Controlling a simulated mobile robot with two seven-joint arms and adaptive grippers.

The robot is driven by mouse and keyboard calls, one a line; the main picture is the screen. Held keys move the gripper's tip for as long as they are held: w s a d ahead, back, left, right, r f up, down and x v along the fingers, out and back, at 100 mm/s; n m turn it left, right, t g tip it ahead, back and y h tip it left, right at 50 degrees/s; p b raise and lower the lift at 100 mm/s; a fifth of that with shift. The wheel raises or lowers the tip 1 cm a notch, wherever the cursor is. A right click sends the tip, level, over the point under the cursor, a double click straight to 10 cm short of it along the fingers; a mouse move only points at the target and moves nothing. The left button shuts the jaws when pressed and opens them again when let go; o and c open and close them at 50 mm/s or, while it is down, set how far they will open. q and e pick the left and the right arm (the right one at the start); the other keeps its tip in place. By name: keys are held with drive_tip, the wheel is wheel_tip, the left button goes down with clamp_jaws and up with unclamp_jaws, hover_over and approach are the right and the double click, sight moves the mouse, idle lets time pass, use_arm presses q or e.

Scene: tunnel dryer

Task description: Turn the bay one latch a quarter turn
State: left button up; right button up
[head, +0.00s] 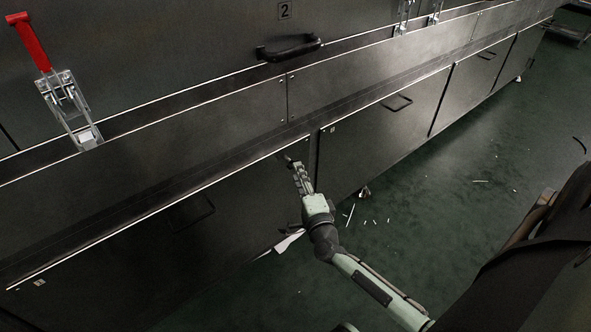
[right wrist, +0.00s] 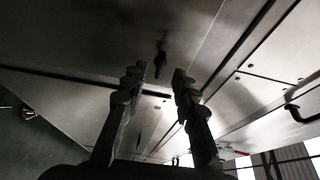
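The bay one latch (right wrist: 160,62) is a small dark handle on the grey panel, seen ahead of the fingertips in the right wrist view. In the head view, a small dark piece that looks like the latch (head: 287,157) shows by the upper right corner of the lower left panel, partly hidden by the fingers. My right gripper (head: 297,168) is close in front of that corner. In the right wrist view its two fingers (right wrist: 157,82) are spread, with nothing between them, and the latch lies beyond their tips. My left gripper is not in view.
The lower left panel (head: 120,255) has a recessed-looking handle. A red-handled toggle clamp (head: 58,85) stands at upper left. A black bar handle (head: 289,48) juts out under the number 2. White scraps (head: 370,221) lie on the open green floor.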

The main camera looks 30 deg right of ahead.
drive_tip(key=shift+x, duration=1.7)
drive_tip(key=shift+a, duration=0.1)
drive_tip(key=shift+c, duration=0.2)
clamp_jaws()
